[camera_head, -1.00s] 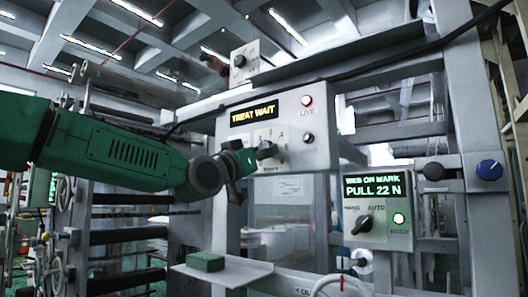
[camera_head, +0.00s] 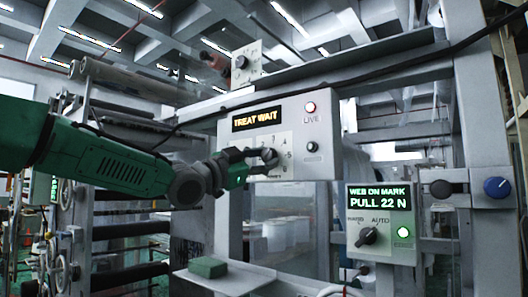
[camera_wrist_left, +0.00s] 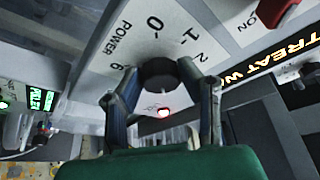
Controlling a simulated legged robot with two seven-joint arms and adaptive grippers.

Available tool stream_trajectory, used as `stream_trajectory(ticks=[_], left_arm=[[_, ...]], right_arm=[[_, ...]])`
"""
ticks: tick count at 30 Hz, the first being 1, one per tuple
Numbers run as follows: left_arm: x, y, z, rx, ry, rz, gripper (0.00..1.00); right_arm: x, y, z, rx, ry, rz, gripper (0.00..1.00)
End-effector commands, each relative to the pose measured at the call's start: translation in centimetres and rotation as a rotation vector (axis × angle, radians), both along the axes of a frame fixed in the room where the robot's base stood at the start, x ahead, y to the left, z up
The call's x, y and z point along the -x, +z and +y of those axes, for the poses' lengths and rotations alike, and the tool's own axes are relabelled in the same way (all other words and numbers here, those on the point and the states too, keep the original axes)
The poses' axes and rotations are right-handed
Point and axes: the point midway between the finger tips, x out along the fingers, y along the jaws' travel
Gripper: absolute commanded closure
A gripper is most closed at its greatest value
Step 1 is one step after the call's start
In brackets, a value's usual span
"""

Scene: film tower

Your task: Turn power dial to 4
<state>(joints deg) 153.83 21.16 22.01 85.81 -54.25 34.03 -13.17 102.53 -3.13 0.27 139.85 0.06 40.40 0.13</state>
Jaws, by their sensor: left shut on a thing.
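The power dial (camera_wrist_left: 160,74) is a round black knob on a pale panel. In the left wrist view the word POWER and the numerals 0, 1, 2 and 6 show around it; 4 is not visible and I cannot read where the pointer stands. My left gripper (camera_wrist_left: 161,82) is shut on the dial, one finger on each side. In the head view the left gripper (camera_head: 260,159) is at the lower part of the panel (camera_head: 294,128) and mostly covers the dial. My right gripper is not in view.
A TREAT WAIT display (camera_head: 257,119) and a red LIVE light (camera_head: 310,107) sit above the dial, with a small black knob (camera_head: 312,146) to the right. A lower box (camera_head: 380,222) reads PULL 22 N. A shelf with a green block (camera_head: 207,267) lies below.

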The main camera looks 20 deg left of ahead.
Motion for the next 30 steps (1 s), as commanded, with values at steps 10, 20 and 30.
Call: stream_trajectory(ticks=[10, 20, 30], left_arm=[[0.0, 0.7, 0.2, -0.109, 0.003, -0.050, 0.96], [0.0, 0.6, 0.3, -0.123, 0.004, -0.056, 0.96], [0.1, 0.5, 0.2, -0.124, 0.002, -0.053, 0.47]], right_arm=[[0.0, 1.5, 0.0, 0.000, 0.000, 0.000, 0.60], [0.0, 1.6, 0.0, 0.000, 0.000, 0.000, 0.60], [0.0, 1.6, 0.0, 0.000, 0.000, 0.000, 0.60]])
